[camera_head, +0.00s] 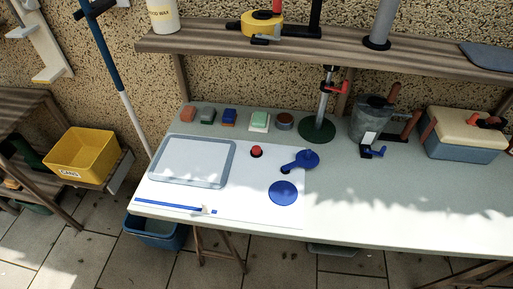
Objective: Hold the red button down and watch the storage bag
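A red button (256,150) with a dark base sits on a white sheet (250,197) on the table. To its left lies a pale, flat, rounded rectangle (190,162) with a grey-blue rim; I cannot tell whether it is the storage bag or a tray. A thin blue strip (165,205) with a small white piece near its right end lies along the sheet's front. To the right of the button are a blue lever-like part (303,160) and a blue disc (284,193). Neither of my grippers shows, and nothing touches the button.
Several small colored blocks (229,117) line the back of the table. A stand with a green base (317,129), a grey bucket (371,118) and a toolbox (462,135) stand behind right. A wooden shelf (210,41) overhangs the back. The table's front right (400,215) is clear.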

